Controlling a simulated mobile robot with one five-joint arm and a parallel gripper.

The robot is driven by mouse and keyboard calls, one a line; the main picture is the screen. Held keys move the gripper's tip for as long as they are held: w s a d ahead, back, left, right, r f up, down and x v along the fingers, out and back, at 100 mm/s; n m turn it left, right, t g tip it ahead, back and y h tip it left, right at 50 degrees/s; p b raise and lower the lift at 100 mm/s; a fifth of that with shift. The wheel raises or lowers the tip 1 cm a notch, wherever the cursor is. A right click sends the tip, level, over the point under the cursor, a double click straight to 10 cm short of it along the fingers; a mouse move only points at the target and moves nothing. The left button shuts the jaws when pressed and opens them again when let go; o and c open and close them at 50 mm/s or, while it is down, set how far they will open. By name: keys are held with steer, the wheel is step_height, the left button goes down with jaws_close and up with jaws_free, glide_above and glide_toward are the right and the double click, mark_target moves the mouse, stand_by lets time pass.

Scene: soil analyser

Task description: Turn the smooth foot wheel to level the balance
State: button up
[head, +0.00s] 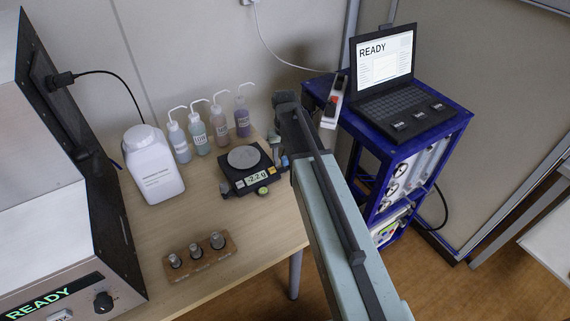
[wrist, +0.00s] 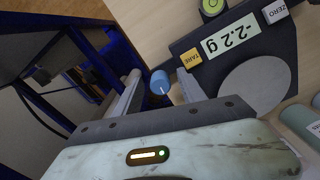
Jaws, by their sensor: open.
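The balance (head: 233,175) is a black unit with a round grey pan, standing on the table. Its display reads -2.2 g in both views. A blue foot wheel (wrist: 160,81) with a short white mark and smooth-looking sides sits at the balance's corner. My gripper (wrist: 158,76) is open, with one finger on each side of this wheel, and a gap shows on both sides. In the head view my gripper (head: 281,158) is at the balance's right side, partly hidden by my arm. A green level bubble (head: 262,190) is at the balance's front edge, cut off in the wrist view.
Several wash bottles (head: 219,125) and a white jug (head: 153,170) stand behind and left of the balance. A wooden weight block (head: 200,262) lies in front. A blue cart (head: 365,148) with a laptop (head: 385,75) stands right, close to my arm. A large analyser (head: 60,235) fills the left.

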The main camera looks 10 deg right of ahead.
steer(key=shift+r, duration=0.1)
jaws_close()
steer(key=shift+n, duration=0.3)
steer(key=n, duration=1)
steer(key=shift+d, duration=0.1)
steer(key=shift+w+n, duration=0.1)
steer(key=shift+n, duration=2)
